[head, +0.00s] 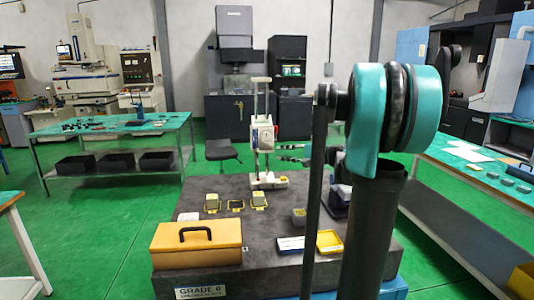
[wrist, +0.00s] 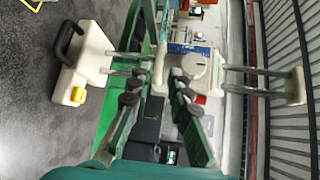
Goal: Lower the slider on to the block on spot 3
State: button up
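The stand with two columns has its pale base (head: 270,182) on the dark plate, behind the row of spots. The pale slider (head: 264,138) sits partway up the columns, well above the base. It also shows in the wrist view (wrist: 204,72), with the stand sideways. A grey block (head: 259,199) sits on the rightmost yellow-edged spot, in front of the base; another block (head: 212,202) sits on the leftmost spot. My gripper (wrist: 167,75) has its fingertips close together beside the slider; whether they touch or hold part of it is unclear.
The dark plate (head: 190,285) also bears an orange case (head: 197,243), a yellow tray (head: 330,242), a blue-and-white box (head: 290,244) and a small grey block (head: 299,216). The middle spot (head: 236,205) looks empty. My arm hides the plate's right side.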

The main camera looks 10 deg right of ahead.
aim_at(269, 152)
jog(key=x, duration=0.8)
grip_shut()
jog(key=shift+f, duration=0.1)
